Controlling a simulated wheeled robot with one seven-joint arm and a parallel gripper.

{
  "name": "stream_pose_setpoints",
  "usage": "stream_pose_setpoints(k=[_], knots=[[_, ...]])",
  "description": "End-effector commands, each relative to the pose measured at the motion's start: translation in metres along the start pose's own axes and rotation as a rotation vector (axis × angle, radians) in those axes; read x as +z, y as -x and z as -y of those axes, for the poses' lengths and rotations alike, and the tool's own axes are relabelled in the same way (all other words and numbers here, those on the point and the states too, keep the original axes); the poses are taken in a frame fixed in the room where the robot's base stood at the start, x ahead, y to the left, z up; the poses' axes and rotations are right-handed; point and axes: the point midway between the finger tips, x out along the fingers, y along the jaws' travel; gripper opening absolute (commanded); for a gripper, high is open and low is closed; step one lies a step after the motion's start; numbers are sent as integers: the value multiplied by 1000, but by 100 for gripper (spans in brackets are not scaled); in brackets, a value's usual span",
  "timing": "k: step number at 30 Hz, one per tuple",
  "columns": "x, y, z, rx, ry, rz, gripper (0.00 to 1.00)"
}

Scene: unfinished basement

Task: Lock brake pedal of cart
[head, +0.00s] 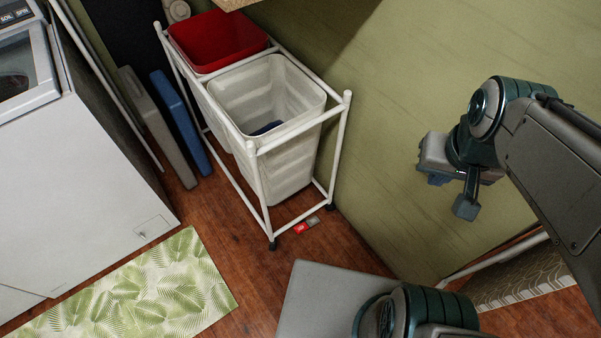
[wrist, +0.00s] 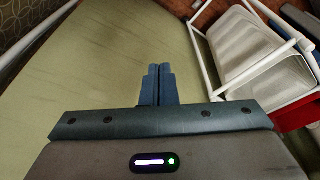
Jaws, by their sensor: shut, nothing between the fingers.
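The cart (head: 264,201) is a white tubular frame on dark casters, with a red bin (head: 215,38) at the back and a white bin (head: 285,160) at the front. A small red and grey brake pedal (head: 306,226) shows low at the front, just above the wood floor by the front casters. My gripper (head: 440,180) is raised in front of the green wall, to the right of the cart and apart from it. In the wrist view my gripper's blue fingers (wrist: 158,72) are together and empty. The cart (wrist: 279,62) shows at that view's upper right; the pedal cannot be made out there.
A white washer or dryer (head: 80,180) stands at the left. Blue and grey boards (head: 180,120) lean between it and the cart. A leaf-patterned mat (head: 140,290) lies in front. The green wall (head: 400,60) borders the cart's right side. Bare wood floor (head: 240,270) lies before the cart.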

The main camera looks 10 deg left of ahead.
Motion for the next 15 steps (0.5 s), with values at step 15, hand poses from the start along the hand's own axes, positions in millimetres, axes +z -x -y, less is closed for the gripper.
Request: stream_pose_setpoints(k=[15], knots=[[-48, -84, 28, -10, 148, 59, 0]])
